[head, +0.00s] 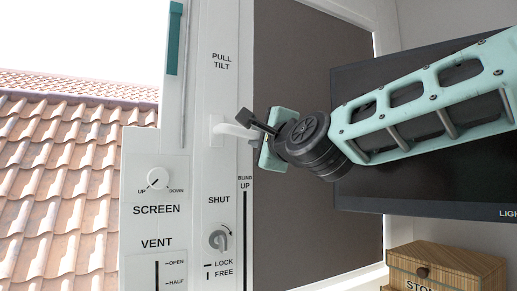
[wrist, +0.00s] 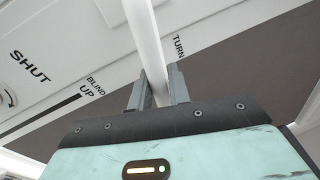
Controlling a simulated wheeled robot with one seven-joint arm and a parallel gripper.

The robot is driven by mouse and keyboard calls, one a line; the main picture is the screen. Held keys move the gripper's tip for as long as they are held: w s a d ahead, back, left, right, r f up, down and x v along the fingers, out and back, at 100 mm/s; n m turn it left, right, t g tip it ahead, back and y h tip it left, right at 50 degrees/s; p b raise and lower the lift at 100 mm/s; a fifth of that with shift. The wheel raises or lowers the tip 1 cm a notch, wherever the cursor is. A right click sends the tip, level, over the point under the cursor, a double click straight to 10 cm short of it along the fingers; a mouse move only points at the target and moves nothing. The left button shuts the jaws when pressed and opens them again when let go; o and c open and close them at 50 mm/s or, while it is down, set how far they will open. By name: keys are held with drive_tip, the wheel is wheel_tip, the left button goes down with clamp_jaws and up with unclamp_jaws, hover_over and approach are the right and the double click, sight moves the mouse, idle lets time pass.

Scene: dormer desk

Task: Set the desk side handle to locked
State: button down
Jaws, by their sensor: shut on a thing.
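A white lever handle (head: 232,129) sticks out roughly level from the white window frame, between the printed words PULL TILT above and SHUT below. In the wrist view the handle (wrist: 148,40) runs as a white bar down between my two grey fingers. My gripper (head: 260,125) is shut on this bar, near its outer end; in the wrist view the gripper (wrist: 158,88) has a finger on each side of it. The gripped end is partly hidden by the fingers. The word TURN shows beside the bar in the wrist view.
Below the handle is a grey round knob (head: 219,238) with LOCK and FREE marks. A SCREEN dial (head: 158,178) and a VENT slider (head: 157,274) sit to the left. A dark monitor (head: 420,190) stands behind my arm, with a wooden drawer box (head: 447,266) below.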

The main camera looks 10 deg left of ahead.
drive_tip(key=f+m+b, duration=0.2)
drive_tip(key=m, duration=0.1)
drive_tip(key=f+m+h+b, duration=0.1)
drive_tip(key=shift+s+a+m, duration=0.25)
drive_tip(key=shift+a+m, duration=0.05)
drive_tip(key=shift+a, duration=0.05)
drive_tip(key=m, duration=0.1)
drive_tip(key=f+m+b, duration=0.1)
drive_tip(key=a+m+h+b, duration=0.1)
drive_tip(key=shift+s+f, duration=0.25)
drive_tip(key=shift+s, duration=0.05)
drive_tip(key=m+b, duration=0.1)
drive_tip(key=a+f+m, duration=0.1)
drive_tip(key=m, duration=0.1)
drive_tip(key=shift+s+f+h+b, duration=0.1)
drive_tip(key=shift+s+h+b, duration=0.2)
drive_tip(key=shift+s+b, duration=0.1)
drive_tip(key=m, duration=0.1)
drive_tip(key=s+a+m+b, duration=0.1)
drive_tip(key=m, duration=0.1)
drive_tip(key=a+f+m+h, duration=0.1)
drive_tip(key=shift+s+a+m+b, duration=0.15)
drive_tip(key=shift+s+m+b, duration=0.1)
drive_tip(key=shift+m+b, duration=0.15)
drive_tip(key=shift+s+a+f+m+g+b, duration=0.1)
drive_tip(key=shift+s+a+m+g+b, duration=0.2)
drive_tip(key=shift+m, duration=0.4)
drive_tip(key=shift+s+a+m+b, duration=0.1)
drive_tip(key=shift+s+a+m, duration=0.15)
drive_tip(key=shift+a+m, duration=0.35)
